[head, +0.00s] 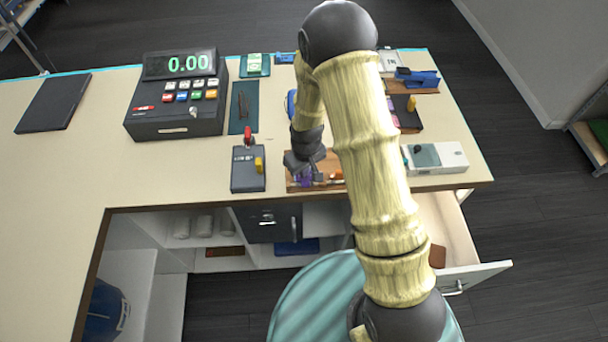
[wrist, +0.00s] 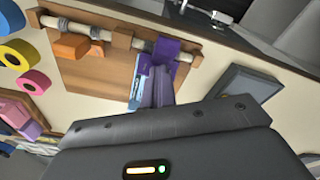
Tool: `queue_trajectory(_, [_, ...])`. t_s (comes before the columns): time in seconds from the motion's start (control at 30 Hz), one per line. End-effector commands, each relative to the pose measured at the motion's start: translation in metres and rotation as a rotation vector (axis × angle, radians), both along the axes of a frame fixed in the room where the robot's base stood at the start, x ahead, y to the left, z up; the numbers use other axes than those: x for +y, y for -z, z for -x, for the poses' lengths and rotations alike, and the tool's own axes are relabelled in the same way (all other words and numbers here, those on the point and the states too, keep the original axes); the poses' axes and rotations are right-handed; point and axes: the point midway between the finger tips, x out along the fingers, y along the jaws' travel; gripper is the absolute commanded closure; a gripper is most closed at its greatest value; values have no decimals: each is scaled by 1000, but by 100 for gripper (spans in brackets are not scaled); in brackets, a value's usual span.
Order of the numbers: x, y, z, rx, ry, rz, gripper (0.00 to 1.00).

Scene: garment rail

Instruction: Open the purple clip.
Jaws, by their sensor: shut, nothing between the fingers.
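The purple clip (wrist: 168,52) is on a pale rod near the top middle of the wrist view. Its lower part runs down towards my gripper, and the light blue piece (wrist: 137,88) lies close beside it on the left. In the head view the purple clip (head: 304,181) shows small, partly hidden under my gripper (head: 304,165). My gripper is shut with nothing held, right at the clip. Whether it touches the clip I cannot tell. The rod (wrist: 75,27) is carried by a wooden stand (wrist: 95,75).
Orange clips (wrist: 72,45) sit further left on the rod. Pink and yellow rolls (wrist: 33,80) lie left of the stand. A dark control box (head: 248,169) with a red knob stands left of the stand, and a cash register (head: 178,108) behind it. A white device (head: 436,158) is at right.

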Motion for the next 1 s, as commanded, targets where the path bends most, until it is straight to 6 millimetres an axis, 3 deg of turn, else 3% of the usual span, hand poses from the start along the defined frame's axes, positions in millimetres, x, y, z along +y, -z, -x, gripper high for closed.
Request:
queue_trajectory(0.03, [-1, 22, 44, 118, -15, 22, 100])
queue_trajectory(0.27, [-1, 19, 46, 117, -15, 22, 100])
queue_trajectory(1.0, [-4, -33, 47, 103, -9, 22, 100])
